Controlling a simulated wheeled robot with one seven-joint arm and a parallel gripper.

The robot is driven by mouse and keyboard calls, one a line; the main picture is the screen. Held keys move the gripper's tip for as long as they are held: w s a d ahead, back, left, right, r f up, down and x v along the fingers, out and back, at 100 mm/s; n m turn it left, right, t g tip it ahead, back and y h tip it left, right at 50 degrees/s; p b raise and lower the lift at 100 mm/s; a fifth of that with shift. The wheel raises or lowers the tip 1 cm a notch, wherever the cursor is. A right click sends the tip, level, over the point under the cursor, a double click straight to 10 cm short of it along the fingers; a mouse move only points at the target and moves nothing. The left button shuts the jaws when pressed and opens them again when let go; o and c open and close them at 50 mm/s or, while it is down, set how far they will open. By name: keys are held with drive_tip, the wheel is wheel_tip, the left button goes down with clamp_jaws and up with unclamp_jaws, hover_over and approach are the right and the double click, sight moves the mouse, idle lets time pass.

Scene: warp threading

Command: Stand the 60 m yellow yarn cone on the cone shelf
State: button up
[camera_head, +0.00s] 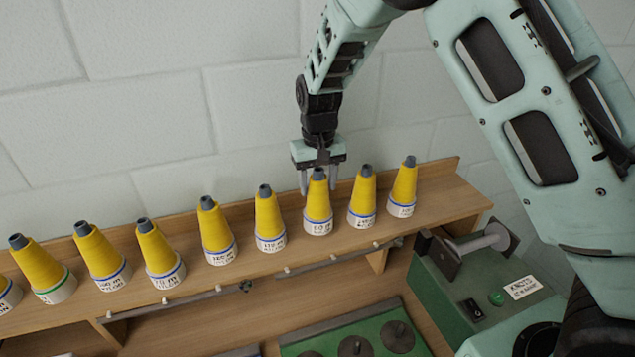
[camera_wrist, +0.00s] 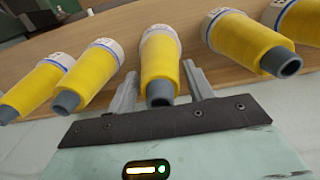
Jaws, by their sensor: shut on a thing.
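The yellow yarn cone (camera_head: 318,202) with a grey tip and a white, blue-edged base label that seems to read 60 M is upright at the cone shelf (camera_head: 440,200). Its base looks level with its neighbours, apparently resting on the wood. My gripper (camera_head: 318,184) reaches down from above and is shut on the cone near its grey tip, one finger on each side. In the wrist view, the cone (camera_wrist: 160,62) lies between the two fingers of my gripper (camera_wrist: 161,86). The shelf (camera_wrist: 125,30) shows behind it.
Similar yellow cones stand in a row, with close neighbours at left (camera_head: 268,220) and right (camera_head: 363,197). The shelf's right end is bare. A white block wall (camera_head: 240,100) rises behind. A green machine (camera_head: 460,290) labelled KNOTS stands below right.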

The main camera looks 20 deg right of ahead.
drive_tip(key=shift+f, duration=0.75)
drive_tip(key=shift+f, duration=0.15)
drive_tip(key=o, duration=0.9)
drive_tip(key=shift+c, duration=0.2)
